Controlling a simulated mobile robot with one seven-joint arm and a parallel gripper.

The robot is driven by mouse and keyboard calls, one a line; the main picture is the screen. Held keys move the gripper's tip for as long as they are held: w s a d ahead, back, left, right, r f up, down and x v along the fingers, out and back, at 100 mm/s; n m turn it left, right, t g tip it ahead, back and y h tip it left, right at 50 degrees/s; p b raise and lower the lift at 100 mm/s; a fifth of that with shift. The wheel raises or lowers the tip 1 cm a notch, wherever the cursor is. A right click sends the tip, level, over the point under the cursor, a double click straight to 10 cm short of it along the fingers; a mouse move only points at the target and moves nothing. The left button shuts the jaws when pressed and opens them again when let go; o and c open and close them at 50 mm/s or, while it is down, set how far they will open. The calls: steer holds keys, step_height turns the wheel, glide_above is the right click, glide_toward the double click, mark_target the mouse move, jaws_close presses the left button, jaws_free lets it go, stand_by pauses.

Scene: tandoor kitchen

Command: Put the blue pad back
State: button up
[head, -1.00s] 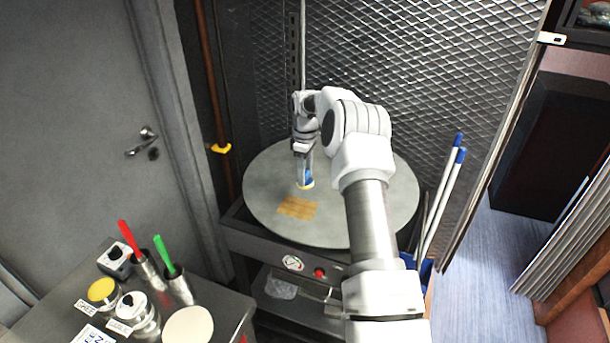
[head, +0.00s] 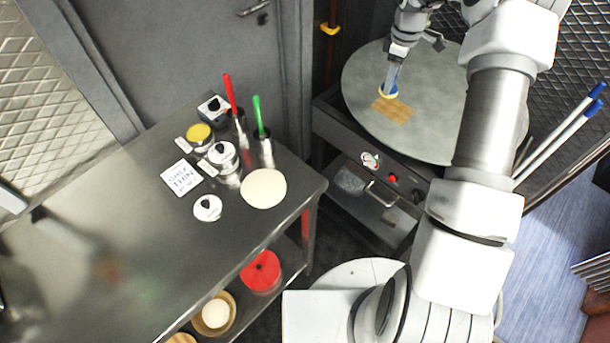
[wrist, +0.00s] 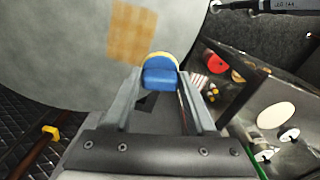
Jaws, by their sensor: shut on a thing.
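The blue pad (head: 388,92) has a yellow-cream edge and shows below my gripper (head: 392,80) in the head view. In the wrist view the blue pad (wrist: 160,77) sits between the two fingers of my gripper (wrist: 158,88), which is shut on it. It is over the round grey plate (head: 365,75), just behind a tan square patch (head: 393,110). I cannot tell whether the pad touches the plate. The patch also shows in the wrist view (wrist: 132,30), beyond the pad.
A steel table (head: 95,255) at left carries a red-handled holder (head: 230,95), a green-handled one (head: 259,115), lidded jars (head: 223,155), a sign card (head: 182,178) and a pale disc (head: 264,188). Its front left top is clear. Blue-tipped poles (head: 560,135) stand right of the plate.

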steer(key=s+a+n+p, duration=0.15)
steer(key=s+a, duration=0.25)
steer(key=s, duration=0.4)
steer(key=s+a+r+n+b, duration=0.1)
steer(key=s+a+n, duration=0.25)
steer(key=s, duration=0.45)
steer(key=s+a+n+p, duration=0.1)
steer(key=s+a, duration=0.4)
steer(key=s, duration=0.2)
steer(key=a+f, duration=0.2)
steer(key=a, duration=0.1)
steer(key=w+a+f, duration=0.1)
steer(key=a+f, duration=0.1)
steer(key=a, duration=0.2)
steer(key=w+a+f, duration=0.1)
steer(key=a+f, duration=0.1)
steer(key=a, duration=0.2)
steer(key=shift+w+f, duration=0.1)
steer(key=shift+f, duration=2.15)
steer(key=shift+f, duration=0.1)
steer(key=shift+f, duration=0.15)
steer(key=o, duration=1.2)
